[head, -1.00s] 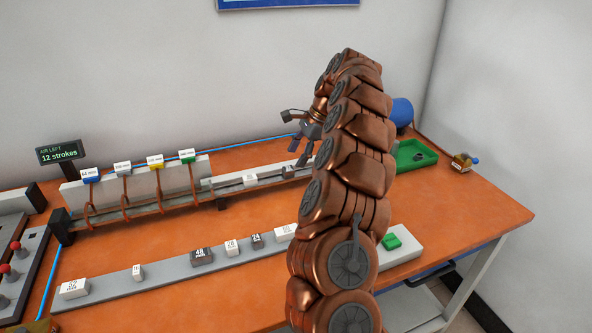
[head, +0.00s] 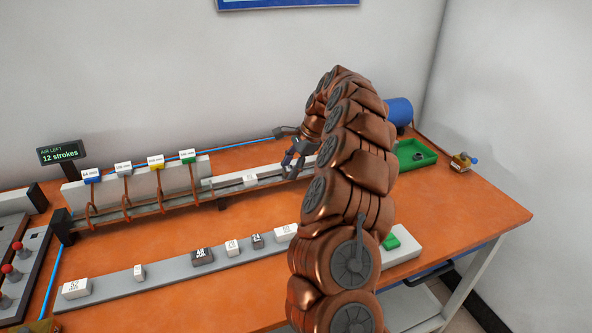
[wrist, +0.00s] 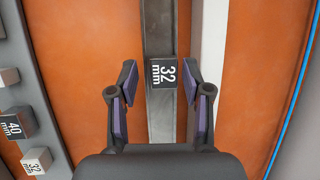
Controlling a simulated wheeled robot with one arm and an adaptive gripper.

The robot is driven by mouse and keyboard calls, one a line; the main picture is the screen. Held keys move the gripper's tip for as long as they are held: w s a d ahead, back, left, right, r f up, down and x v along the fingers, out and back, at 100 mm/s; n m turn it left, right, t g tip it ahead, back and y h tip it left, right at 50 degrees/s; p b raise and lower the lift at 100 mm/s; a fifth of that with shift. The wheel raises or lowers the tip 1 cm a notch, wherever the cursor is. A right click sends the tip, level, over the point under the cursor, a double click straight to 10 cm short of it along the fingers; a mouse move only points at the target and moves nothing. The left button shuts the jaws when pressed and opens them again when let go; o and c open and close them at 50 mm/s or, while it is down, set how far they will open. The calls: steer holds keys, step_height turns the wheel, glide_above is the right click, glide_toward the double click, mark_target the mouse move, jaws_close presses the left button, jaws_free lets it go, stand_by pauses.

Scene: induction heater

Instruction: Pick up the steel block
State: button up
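A dark block labelled 32 mm (wrist: 162,73) sits on the grey metal rail in the wrist view. It appears between the fingers of my gripper (wrist: 160,78), with a gap on each side. My gripper is open and empty, pointing down at the rail. How far the fingertips are above the block is hard to tell. In the head view my gripper (head: 295,160) is over the right part of the rail (head: 225,191), and the dark block cannot be made out there. No label in view says which block is steel.
A front grey ledge (head: 105,283) carries several white and dark blocks. Copper-coloured hooks with coloured tags (head: 157,162) stand further left. A green tray (head: 425,158) and blue cylinder (head: 400,111) are at the right.

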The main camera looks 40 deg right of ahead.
jaws_close()
stand_by(0.4)
